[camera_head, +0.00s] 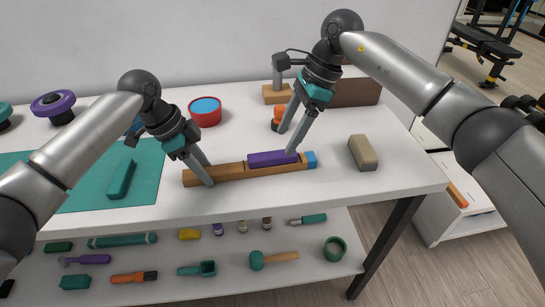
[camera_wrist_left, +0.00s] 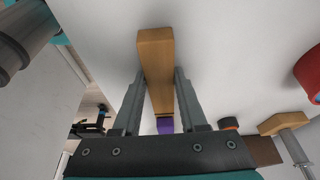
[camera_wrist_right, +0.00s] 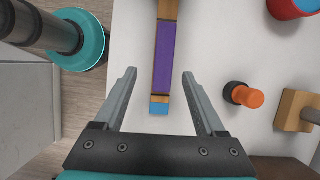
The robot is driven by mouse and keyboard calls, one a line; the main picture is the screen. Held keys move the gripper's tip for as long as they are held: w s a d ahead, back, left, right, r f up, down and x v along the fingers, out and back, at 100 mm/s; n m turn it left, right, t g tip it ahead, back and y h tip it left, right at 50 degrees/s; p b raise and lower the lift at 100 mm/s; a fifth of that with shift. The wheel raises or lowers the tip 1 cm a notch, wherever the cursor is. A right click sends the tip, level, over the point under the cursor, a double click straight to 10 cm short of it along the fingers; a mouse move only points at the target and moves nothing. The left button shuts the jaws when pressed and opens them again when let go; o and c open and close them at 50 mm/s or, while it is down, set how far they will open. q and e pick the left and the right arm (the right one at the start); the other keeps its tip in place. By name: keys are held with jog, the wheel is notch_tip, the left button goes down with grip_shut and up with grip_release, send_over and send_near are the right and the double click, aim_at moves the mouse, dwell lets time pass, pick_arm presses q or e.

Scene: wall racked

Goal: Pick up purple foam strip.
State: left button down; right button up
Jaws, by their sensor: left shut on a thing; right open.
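A purple foam strip (camera_head: 272,158) lies lengthwise on a long wooden bar (camera_head: 230,173) with a blue end (camera_head: 311,159). The strip also shows in the right wrist view (camera_wrist_right: 164,55) and partly in the left wrist view (camera_wrist_left: 165,126). My left gripper (camera_head: 206,173) is shut on the wooden bar, left of the strip, with a finger on each side of it. My right gripper (camera_head: 286,143) is open near the strip's right end. In the right wrist view its fingers stand apart on either side of the bar's line, and nothing is held between them.
A tan block (camera_head: 363,152) lies right of the bar. An orange-topped knob (camera_head: 279,118), a red round tin (camera_head: 205,112) and a wooden block with a grey post (camera_head: 277,93) stand behind. A teal mat (camera_head: 85,192) lies left. The lower shelf (camera_head: 210,285) holds several tools.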

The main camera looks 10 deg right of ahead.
aim_at(273, 154)
jog(key=shift+w+a+x, duration=0.15)
jog(key=shift+a+x, duration=0.05)
jog(key=shift+x, duration=1.15)
jog(key=shift+w+a+x, duration=0.15)
jog(key=shift+x, duration=1.25)
jog(key=shift+r, duration=0.15)
jog(key=shift+c, duration=0.3)
grip_shut()
